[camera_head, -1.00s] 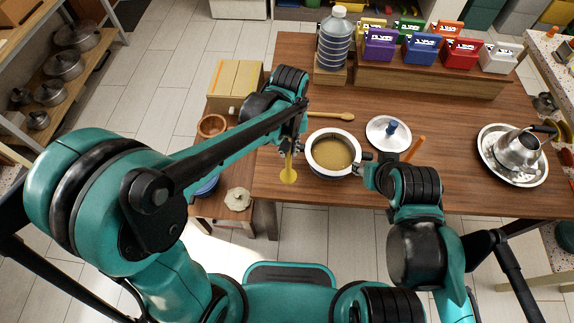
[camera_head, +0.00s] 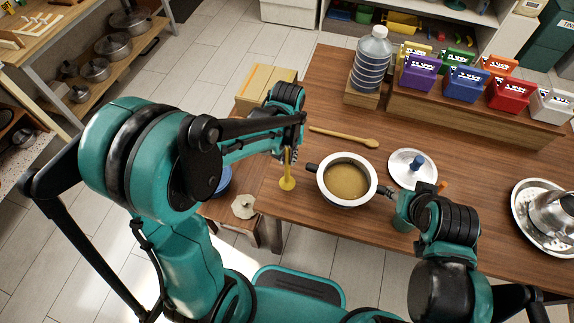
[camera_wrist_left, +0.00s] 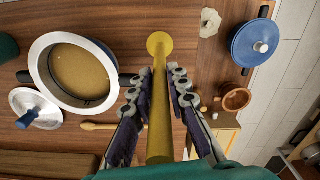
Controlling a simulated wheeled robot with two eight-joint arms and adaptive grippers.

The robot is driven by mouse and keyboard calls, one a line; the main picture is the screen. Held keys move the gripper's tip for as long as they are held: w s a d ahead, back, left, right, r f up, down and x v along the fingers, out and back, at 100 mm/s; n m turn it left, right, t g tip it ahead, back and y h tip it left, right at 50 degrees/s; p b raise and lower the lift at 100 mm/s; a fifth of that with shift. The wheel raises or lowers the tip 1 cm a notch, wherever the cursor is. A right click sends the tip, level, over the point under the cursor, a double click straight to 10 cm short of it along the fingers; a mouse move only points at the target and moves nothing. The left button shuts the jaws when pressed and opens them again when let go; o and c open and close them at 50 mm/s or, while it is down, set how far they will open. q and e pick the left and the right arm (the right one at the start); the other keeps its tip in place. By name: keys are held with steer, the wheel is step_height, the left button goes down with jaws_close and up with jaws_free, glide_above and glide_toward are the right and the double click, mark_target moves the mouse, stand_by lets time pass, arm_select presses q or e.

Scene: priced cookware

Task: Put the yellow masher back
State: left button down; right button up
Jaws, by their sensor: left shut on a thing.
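The yellow masher (camera_head: 287,182) hangs upright from my left gripper (camera_head: 288,150), its round head low, just left of the pot. In the left wrist view its shaft (camera_wrist_left: 160,105) runs between the two fingers of my left gripper (camera_wrist_left: 160,90), which is shut on it. The pot (camera_head: 374,185), with a white rim and tan contents, stands on the wooden table (camera_head: 310,222). My right gripper (camera_head: 392,193) is by the pot's right handle; whether its fingers are closed on the handle is too small to tell.
A wooden spoon (camera_head: 345,137) lies behind the pot and a lid (camera_head: 398,165) with a blue knob lies to its right. Coloured boxes (camera_head: 466,80) and a water bottle (camera_head: 370,62) stand at the back. A lower side table (camera_head: 222,212) at left holds a blue pot (camera_wrist_left: 254,42).

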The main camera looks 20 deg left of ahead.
mark_target(287, 164)
arm_select(q)
steer(key=shift+a+f, duration=0.2)
steer(key=shift+f, duration=0.05)
step_height(287, 164, down, 4)
steer(key=shift+r+b, duration=0.1)
steer(key=shift+b, duration=0.65)
steer(key=shift+r, duration=0.1)
steer(key=shift+d, duration=0.1)
steer(key=c, duration=1.9)
jaws_free()
steer(key=shift+f, duration=0.2)
steer(key=o, duration=0.4)
steer(key=shift+o, duration=0.2)
steer(key=shift+r, duration=0.15)
